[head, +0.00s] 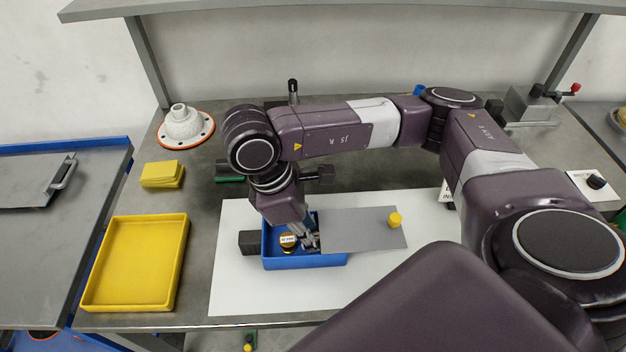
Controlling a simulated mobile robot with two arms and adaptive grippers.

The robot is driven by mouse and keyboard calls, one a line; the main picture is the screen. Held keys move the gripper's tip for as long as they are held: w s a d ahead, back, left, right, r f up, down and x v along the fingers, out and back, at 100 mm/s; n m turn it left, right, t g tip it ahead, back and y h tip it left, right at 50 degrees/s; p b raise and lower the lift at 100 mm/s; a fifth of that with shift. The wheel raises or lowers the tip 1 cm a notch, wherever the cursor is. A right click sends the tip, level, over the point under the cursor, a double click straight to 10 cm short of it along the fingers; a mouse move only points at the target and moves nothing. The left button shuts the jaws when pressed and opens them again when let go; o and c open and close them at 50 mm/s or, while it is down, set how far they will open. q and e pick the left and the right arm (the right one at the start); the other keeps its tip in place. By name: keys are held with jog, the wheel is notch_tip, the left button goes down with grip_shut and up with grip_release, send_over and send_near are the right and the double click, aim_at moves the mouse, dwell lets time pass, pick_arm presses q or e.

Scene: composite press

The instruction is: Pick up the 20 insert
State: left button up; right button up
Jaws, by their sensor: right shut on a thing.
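A blue box (268,258) stands on the white mat, with a grey lid plate (350,225) with a yellow knob covering its right part. My right gripper (308,238) reaches down into the open left part of the box and is shut on a small metallic insert, mostly hidden by the fingers. The number on this insert cannot be read. Left of the fingers, still in the box, lies a round dark and yellow piece (288,242) with a white label, too small to read surely. My left gripper is not in view.
A black block (249,242) sits just left of the box. A yellow tray (99,295), yellow blocks (161,175) and a white flanged cone (185,127) stand on the left. The white mat (240,295) is clear in front of the box.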

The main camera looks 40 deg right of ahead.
jog(key=shift+o, duration=0.7)
grip_shut()
jog(key=shift+r+p, duration=1.9)
jog(key=shift+r, duration=1.65)
